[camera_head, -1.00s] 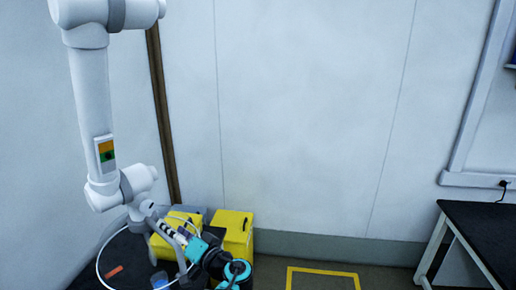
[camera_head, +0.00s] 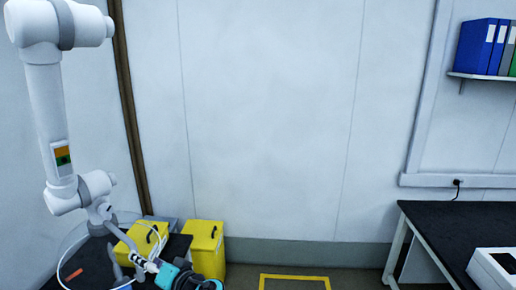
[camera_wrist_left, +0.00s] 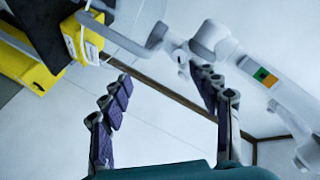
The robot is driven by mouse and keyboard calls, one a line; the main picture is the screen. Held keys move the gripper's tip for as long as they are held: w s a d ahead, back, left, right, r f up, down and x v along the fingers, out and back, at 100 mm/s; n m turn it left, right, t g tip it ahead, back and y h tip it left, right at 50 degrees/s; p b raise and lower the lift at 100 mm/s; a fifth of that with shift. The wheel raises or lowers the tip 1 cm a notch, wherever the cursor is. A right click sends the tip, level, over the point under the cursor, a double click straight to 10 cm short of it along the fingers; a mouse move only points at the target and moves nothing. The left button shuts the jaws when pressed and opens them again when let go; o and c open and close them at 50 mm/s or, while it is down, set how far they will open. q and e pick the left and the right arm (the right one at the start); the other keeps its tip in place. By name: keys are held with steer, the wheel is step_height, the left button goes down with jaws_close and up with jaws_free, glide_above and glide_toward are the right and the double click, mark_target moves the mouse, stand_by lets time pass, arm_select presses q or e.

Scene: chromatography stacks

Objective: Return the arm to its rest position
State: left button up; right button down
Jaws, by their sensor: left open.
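My left arm comes down from the upper left in the head view, and my left gripper (camera_head: 198,282) is low at the bottom edge, in front of the yellow bins. Its fingers are hard to make out there. In the left wrist view the left gripper (camera_wrist_left: 162,82) has its two purple-padded fingers spread wide apart with nothing between them. My own white arm links with the orange and green label also show in that view. My right gripper is in neither view.
A yellow floor outline (camera_head: 295,277) lies mid-floor. A black bench (camera_head: 430,222) and a binder shelf (camera_head: 484,77) are right.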

arm_select(q)
steer(key=s+d+f+g+h+b, duration=0.25)
steer(key=s+f+h, duration=0.35)
steer(key=s+f, duration=0.45)
steer(key=s+d+f+m+h+b, duration=0.1)
steer(key=s+d+f+h+b, duration=0.2)
steer(key=s+d+f+h, duration=0.4)
steer(key=s+d, duration=0.2)
steer(key=shift+d+f+b, duration=0.2)
steer(key=shift+d+b, duration=0.2)
steer(key=shift+t, duration=0.25)
stand_by(0.8)
